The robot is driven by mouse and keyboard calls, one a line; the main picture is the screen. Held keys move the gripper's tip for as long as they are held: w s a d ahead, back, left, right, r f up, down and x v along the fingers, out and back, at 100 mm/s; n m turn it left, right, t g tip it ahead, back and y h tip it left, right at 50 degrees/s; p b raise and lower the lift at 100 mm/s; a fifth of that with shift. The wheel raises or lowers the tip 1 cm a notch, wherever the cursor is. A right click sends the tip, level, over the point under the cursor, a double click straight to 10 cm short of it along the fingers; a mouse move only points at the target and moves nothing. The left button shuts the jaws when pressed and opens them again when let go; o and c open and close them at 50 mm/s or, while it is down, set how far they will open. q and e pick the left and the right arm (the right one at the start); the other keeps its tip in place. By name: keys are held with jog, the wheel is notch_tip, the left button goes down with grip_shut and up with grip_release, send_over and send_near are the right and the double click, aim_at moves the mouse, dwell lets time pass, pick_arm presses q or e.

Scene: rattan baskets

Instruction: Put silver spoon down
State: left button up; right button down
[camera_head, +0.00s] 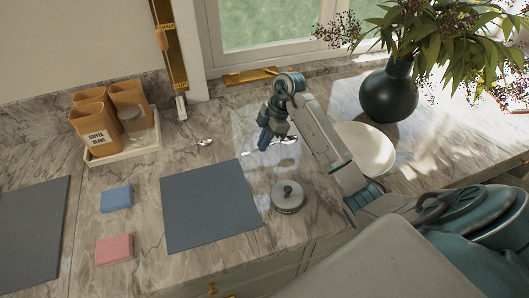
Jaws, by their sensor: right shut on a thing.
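My right gripper (266,143) reaches in from the right and points down over the marble counter. It is shut on a silver spoon (288,140), whose shiny ends show on both sides of the fingers. The fingers hide the spoon's middle. I cannot tell whether the spoon touches the counter. A second silver spoon or similar small utensil (205,142) lies on the counter further left. My left gripper is not in view.
A dark blue-grey mat (210,200) and a grey round lidded thing (288,196) lie nearer the front. A white plate (372,150) is behind my right arm.

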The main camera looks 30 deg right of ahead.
aim_at(264, 157)
notch_tip(264, 157, down, 4)
jog(key=shift+r+p, duration=0.15)
jog(key=shift+p, duration=0.5)
jog(key=shift+w+f, duration=0.1)
jog(key=shift+f, duration=0.2)
jog(key=c, duration=1.5)
grip_release()
jog(key=shift+c, duration=0.2)
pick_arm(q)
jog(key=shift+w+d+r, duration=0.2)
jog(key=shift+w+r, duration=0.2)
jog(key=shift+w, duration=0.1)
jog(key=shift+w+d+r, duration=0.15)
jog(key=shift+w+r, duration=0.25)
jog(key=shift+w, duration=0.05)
pick_arm(e)
jog(key=shift+r, duration=0.1)
